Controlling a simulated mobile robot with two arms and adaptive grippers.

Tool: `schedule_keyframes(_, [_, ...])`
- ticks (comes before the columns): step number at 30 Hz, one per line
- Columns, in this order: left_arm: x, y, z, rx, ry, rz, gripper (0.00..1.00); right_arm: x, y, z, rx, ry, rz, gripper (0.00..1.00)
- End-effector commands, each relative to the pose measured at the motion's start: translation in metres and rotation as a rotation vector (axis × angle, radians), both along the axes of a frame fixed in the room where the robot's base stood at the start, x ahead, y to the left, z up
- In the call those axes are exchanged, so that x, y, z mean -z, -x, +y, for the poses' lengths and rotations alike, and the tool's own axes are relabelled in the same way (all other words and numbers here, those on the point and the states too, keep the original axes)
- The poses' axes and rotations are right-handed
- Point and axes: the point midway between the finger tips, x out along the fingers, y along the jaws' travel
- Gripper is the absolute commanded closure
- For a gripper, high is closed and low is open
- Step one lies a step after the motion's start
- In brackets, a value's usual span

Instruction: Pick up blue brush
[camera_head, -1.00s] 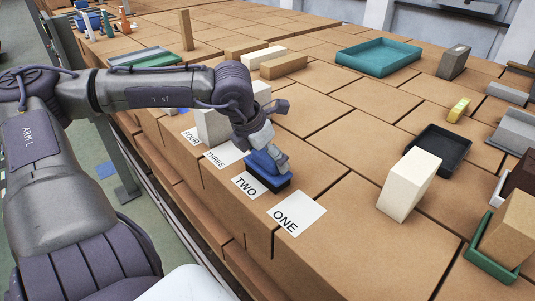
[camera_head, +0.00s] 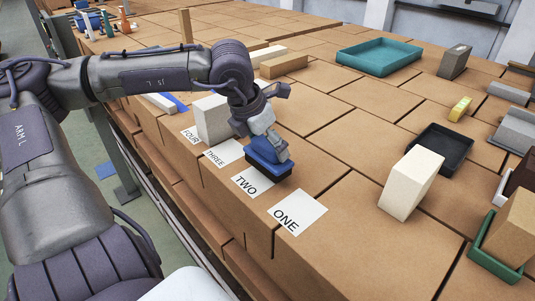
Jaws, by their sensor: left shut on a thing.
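The blue brush (camera_head: 267,160) has a blue top and a dark lower part. It is at the far side of the white card marked TWO (camera_head: 252,182), close above or on the brown block surface; I cannot tell if it touches. My left gripper (camera_head: 272,147) comes down from above and is shut on the blue brush, hiding part of its top. My right gripper is not in view.
White cards marked ONE (camera_head: 297,212), THREE (camera_head: 223,152) and FOUR (camera_head: 190,136) lie along the near edge. A pale block (camera_head: 213,120) stands behind THREE. A cream block (camera_head: 411,184), black tray (camera_head: 440,149) and teal tray (camera_head: 379,57) are to the right.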

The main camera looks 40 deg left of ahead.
Motion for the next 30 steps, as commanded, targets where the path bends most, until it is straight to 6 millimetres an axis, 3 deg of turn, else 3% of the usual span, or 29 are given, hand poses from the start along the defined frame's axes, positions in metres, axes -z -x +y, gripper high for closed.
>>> schedule_keyframes(2, [-0.015, -0.002, -0.002, 0.0, -0.008, -0.007, 0.53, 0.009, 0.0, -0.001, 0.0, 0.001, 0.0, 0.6])
schedule_keyframes(18, [-0.069, -0.03, -0.095, 0.001, -0.006, -0.002, 0.53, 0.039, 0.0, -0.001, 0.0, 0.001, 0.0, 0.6])
schedule_keyframes(30, [-0.082, -0.035, -0.112, 0.0, 0.0, -0.002, 0.53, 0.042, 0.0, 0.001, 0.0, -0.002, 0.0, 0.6])
